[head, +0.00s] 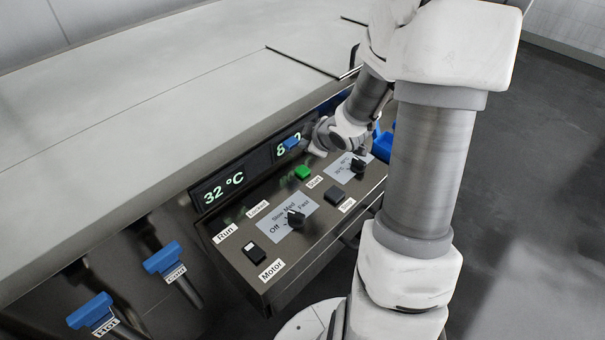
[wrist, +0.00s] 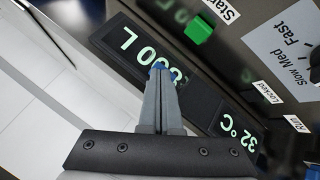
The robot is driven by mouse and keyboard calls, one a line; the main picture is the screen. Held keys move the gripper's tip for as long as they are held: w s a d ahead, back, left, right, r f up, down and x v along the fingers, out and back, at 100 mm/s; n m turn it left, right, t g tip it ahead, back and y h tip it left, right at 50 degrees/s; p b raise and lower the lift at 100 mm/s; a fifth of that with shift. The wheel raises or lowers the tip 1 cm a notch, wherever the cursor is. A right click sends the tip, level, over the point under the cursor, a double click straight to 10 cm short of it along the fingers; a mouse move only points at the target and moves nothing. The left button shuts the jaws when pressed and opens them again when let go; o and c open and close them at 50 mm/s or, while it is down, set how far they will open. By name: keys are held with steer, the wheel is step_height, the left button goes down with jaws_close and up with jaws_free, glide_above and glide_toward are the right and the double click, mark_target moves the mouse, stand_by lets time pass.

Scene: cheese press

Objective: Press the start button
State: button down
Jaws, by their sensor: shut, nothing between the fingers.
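The green start button (head: 302,171) sits on the dark control panel (head: 244,272), with a "Start" label beside it. It also shows in the wrist view (wrist: 199,28), near the top, unpressed or pressed I cannot tell. My gripper (head: 291,143) is shut and empty, its blue fingertips in front of the display, a little behind and left of the button in the head view. In the wrist view my gripper (wrist: 160,67) overlaps the litre reading, and the button lies up and to the right of the fingertips, apart from them.
A display (head: 225,186) reads 32 °C. The panel also carries a speed knob (head: 295,218), a second knob (head: 357,166), a black stop button (head: 334,196) and a motor switch (head: 255,250). Blue-handled valves (head: 161,257) stand at lower left. A broad pale surface (head: 150,110) lies behind.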

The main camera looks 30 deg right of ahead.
mark_target(306, 173)
step_height(306, 173, down, 7)
steer(key=b, duration=0.5)
steer(key=shift+r, duration=0.2)
stand_by(1.6)
steer(key=shift+f+b, duration=0.4)
steer(key=shift+b, duration=0.15)
